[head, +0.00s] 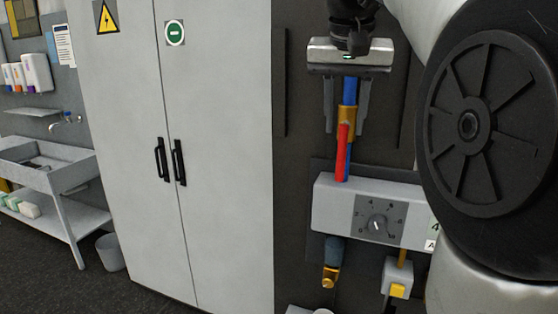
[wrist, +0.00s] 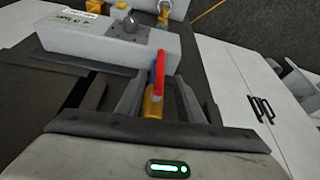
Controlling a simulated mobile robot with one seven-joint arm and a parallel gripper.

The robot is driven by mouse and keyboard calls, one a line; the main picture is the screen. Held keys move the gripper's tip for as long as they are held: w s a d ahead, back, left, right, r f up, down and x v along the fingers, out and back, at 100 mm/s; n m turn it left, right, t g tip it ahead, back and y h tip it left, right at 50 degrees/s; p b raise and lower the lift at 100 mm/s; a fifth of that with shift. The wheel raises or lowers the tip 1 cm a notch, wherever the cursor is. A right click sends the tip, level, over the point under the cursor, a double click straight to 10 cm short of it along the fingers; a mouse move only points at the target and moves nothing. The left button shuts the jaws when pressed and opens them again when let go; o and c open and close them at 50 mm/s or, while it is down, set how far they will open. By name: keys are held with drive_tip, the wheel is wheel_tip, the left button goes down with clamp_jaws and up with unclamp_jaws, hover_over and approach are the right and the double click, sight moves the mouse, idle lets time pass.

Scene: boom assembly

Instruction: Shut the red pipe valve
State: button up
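The red valve lever (head: 342,153) hangs down along a vertical blue pipe (head: 349,90), below a brass valve body (head: 346,114). The lever (wrist: 159,70) and the brass body (wrist: 152,106) also show in the wrist view, between my fingers. My gripper (head: 345,130) points down in the head view, with one finger on each side of the pipe and valve. It is open, with gaps visible between the fingers and the valve in both views (wrist: 157,85). I cannot tell exactly how far the fingertips stand from the lever in depth.
A grey box with a dial (head: 378,224) is right below the lever. A brass fitting (head: 330,276) and a yellow switch box (head: 398,280) hang beneath it. A tall grey cabinet (head: 222,130) stands left, with a sink (head: 48,168) beyond. My arm hides the right side.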

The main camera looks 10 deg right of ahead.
sight(342, 151)
drive_tip(key=x, duration=1)
drive_tip(key=shift+w+f+b, duration=0.15)
drive_tip(key=shift+f+b, duration=0.15)
drive_tip(key=shift+b, duration=0.05)
clamp_jaws()
